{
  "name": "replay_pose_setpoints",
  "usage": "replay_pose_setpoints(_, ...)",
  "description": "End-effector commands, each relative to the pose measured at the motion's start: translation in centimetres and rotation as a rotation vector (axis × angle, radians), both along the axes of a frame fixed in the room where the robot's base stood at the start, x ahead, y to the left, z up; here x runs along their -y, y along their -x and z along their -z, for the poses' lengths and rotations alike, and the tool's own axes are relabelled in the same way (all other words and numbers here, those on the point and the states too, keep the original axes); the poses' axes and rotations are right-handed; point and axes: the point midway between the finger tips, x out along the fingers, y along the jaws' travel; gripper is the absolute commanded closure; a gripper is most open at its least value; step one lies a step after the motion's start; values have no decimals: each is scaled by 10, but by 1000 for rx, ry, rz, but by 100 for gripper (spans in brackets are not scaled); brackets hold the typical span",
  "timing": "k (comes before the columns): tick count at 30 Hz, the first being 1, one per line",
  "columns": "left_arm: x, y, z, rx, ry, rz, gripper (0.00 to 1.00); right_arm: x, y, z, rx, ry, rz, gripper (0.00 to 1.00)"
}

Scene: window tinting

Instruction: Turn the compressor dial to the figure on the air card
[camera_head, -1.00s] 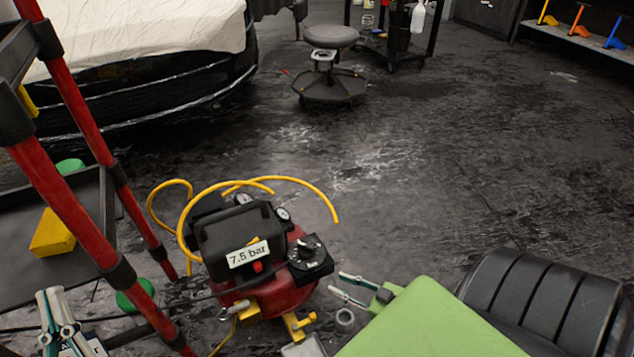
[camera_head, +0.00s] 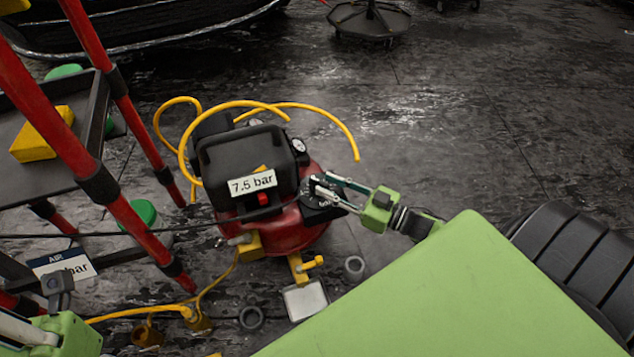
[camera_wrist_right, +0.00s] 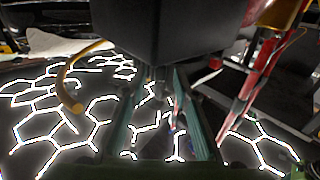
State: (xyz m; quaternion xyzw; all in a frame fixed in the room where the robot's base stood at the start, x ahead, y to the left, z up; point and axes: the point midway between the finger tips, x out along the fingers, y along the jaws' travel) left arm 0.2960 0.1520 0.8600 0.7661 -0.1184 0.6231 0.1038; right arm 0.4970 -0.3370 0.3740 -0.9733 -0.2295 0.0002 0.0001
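The red compressor (camera_head: 300,232) stands on the floor in mid-view with a white "7.5 bar" label (camera_head: 252,184) on its black top. Its black dial (camera_head: 311,208) is on the right side, partly hidden by my right gripper (camera_head: 320,184). The two fingers are apart and reach over the dial from the right; contact is unclear. In the right wrist view they flank a dark part under a black box (camera_wrist_right: 155,30). The air card (camera_head: 62,262) is at lower left; "AIR" and "bar" show, its figure is covered. My left gripper (camera_head: 58,284) overlaps the card; its grip is unclear.
A yellow hose (camera_head: 350,138) loops over the compressor. Small rings (camera_head: 354,268) and a pale box (camera_head: 305,300) lie in front.

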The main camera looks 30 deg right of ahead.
Motion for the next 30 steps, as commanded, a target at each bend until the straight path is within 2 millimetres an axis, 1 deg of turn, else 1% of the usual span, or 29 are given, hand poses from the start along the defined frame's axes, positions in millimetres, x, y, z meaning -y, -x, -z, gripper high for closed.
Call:
replay_pose_setpoints(1, 0, 0, 6, -1, 0, 0, 100, -5, -9, 2, 3, 0, -1, 73)
replay_pose_setpoints(3, 0, 0, 9, -2, -1, 0, 100, -10, -19, 1, 4, -1, -1, 73)
replay_pose_setpoints(7, 1, -1, 8, 10, -2, 0, 100, -17, -31, 1, 1, -2, -1, 73)
replay_pose_setpoints(12, 1, -2, 9, 10, -4, 0, 100, -20, -38, 0, 0, 0, 0, 73)
replay_pose_setpoints(19, 1, -3, 8, 8, -5, 0, 100, -20, -38, 0, 0, -1, 0, 73)
replay_pose_setpoints(20, 1, -3, 8, 8, -5, 0, 100, -20, -38, 0, 0, 0, 0, 78)
replay_pose_setpoints(21, 1, -3, 8, 8, -5, 0, 100, -20, -38, 0, 0, -1, 0, 88)
replay_pose_setpoints(22, 1, -3, 8, 9, -5, 0, 100, -20, -38, 0, -1, 0, 0, 96)
replay_pose_setpoints(23, 1, -2, 8, 9, -5, 0, 100, -20, -38, 0, 0, -1, 0, 100)
replay_pose_setpoints(30, 1, -2, 8, 11, -3, 0, 100, -19, -38, 1, -1, 0, -4, 100)
